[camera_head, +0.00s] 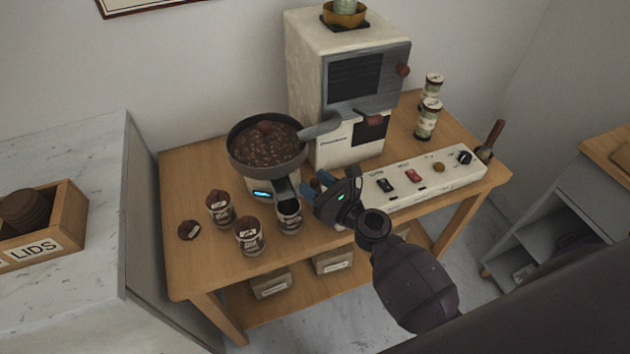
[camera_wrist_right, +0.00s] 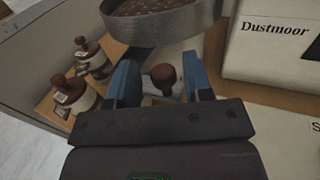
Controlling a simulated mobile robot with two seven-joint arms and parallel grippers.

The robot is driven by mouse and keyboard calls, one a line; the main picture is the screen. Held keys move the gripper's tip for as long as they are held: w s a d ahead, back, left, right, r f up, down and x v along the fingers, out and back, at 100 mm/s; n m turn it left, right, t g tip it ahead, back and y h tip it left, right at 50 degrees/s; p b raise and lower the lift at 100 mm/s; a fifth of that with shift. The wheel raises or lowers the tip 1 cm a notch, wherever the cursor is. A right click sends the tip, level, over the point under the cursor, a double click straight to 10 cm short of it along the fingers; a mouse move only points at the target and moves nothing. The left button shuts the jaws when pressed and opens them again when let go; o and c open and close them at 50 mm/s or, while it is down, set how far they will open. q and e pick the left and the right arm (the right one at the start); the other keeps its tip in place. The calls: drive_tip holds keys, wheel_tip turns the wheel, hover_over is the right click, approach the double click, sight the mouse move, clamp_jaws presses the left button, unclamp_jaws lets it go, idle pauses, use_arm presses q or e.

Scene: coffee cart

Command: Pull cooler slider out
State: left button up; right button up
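The cooler is a round dark pan (camera_head: 268,145) full of brown beans on a pale base with a cyan light (camera_head: 262,194). The pan's grey rim also shows in the right wrist view (camera_wrist_right: 172,27). A brown knob (camera_wrist_right: 163,76), apparently the slider's, shows below the rim in that view. My right gripper (camera_head: 319,184) is low at the right side of the cooler base. Its blue fingers are open, one on each side of the knob in the wrist view (camera_wrist_right: 161,72), with visible gaps. The slider itself is hidden in the head view. My left gripper is not in view.
A cream roaster (camera_head: 306,95) stands behind. A white switch panel (camera_head: 425,180) lies right of my gripper. Brown-topped jars (camera_head: 249,238) and a dark-mouthed container (camera_head: 290,216) stand at the front left of the wooden table (camera_head: 190,265). A marble counter (camera_head: 70,300) is at left.

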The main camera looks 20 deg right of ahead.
drive_tip(key=shift+w, duration=0.1)
drive_tip(key=b+v, duration=0.1)
drive_tip(key=v, duration=0.9)
drive_tip(key=shift+s, duration=0.35)
drive_tip(key=shift+d, duration=0.1)
